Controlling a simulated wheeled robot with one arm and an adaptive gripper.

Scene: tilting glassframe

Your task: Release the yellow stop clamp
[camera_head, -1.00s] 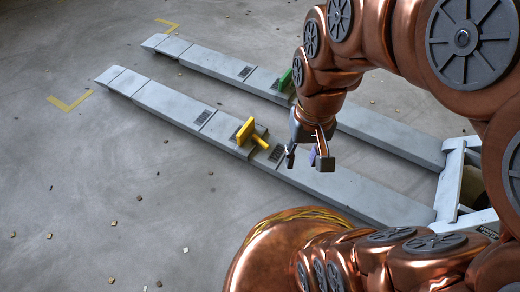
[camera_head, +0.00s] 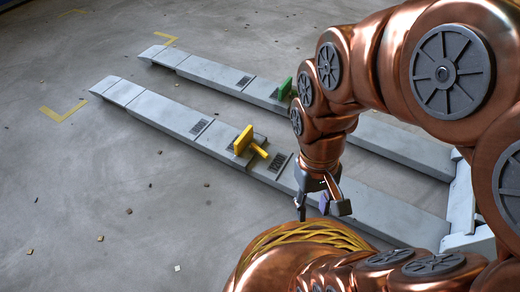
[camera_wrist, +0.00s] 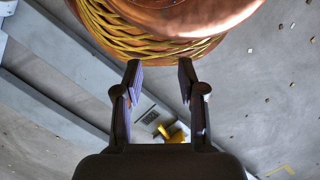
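The yellow stop clamp (camera_head: 246,143) stands on the near grey rail (camera_head: 166,115), with an upright plate and a short handle pointing to the right. It also shows in the wrist view (camera_wrist: 172,132), low and partly hidden behind my gripper body. My gripper (camera_head: 320,207) is to the right of and nearer than the clamp, apart from it. In the wrist view my gripper (camera_wrist: 158,80) has its two fingers spread with nothing between them.
A green clamp (camera_head: 285,88) stands on the far grey rail (camera_head: 215,75). My copper body with yellow cables fills the lower right of the head view and lies beyond the fingertips in the wrist view. Small chips litter the floor (camera_head: 90,190), which is otherwise clear at left.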

